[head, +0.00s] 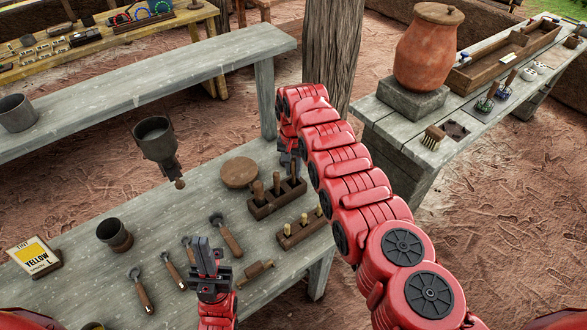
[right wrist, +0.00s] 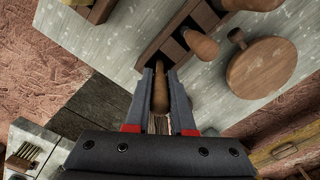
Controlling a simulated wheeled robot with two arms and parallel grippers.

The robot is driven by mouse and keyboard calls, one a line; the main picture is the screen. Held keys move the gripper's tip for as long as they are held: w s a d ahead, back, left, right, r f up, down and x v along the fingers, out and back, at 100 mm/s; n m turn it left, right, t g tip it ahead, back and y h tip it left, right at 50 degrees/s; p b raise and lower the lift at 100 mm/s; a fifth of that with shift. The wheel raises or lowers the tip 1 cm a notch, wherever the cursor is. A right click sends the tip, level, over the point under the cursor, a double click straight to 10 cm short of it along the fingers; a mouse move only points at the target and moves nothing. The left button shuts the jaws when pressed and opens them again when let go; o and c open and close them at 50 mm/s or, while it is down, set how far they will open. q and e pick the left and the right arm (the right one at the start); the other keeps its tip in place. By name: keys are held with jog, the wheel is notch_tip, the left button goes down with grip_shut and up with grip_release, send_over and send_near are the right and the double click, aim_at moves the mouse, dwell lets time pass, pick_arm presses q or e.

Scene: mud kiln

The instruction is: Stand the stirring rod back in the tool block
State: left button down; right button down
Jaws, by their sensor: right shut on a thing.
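The wooden tool block (head: 262,207) sits at the right of the near bench, with upright wooden handles in it. It also shows in the right wrist view (right wrist: 150,52), with dark slots and a handle (right wrist: 200,45). My right gripper (head: 288,160) is over the block's far end, partly hidden by its own arm. It is shut on a wooden handle, which I take as the stirring rod (right wrist: 160,92). Its lower end is hidden, so I cannot tell whether it is inside a slot. My left gripper (head: 200,243) points up at the bench's front, fingers together and empty.
A round wooden lid (head: 239,172) lies beside the block. A smaller rack (head: 302,232) stands in front of it. Several wooden-handled tools (head: 226,236), a dark cup (head: 114,235) and a yellow tint sign (head: 36,256) are to the left. A clay jar (head: 427,50) stands on the right bench.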

aim_at(293, 159)
jog(key=shift+s+f, duration=0.1)
jog(key=shift+f, duration=0.1)
jog(key=shift+c, duration=0.6)
grip_release()
jog(key=shift+d, duration=0.1)
jog(key=shift+r+p, duration=0.65)
jog(key=shift+r, duration=0.1)
jog(key=shift+r+p, duration=0.8)
jog(key=shift+r, duration=0.15)
jog(key=shift+r+p, duration=0.9)
jog(key=shift+r, duration=0.4)
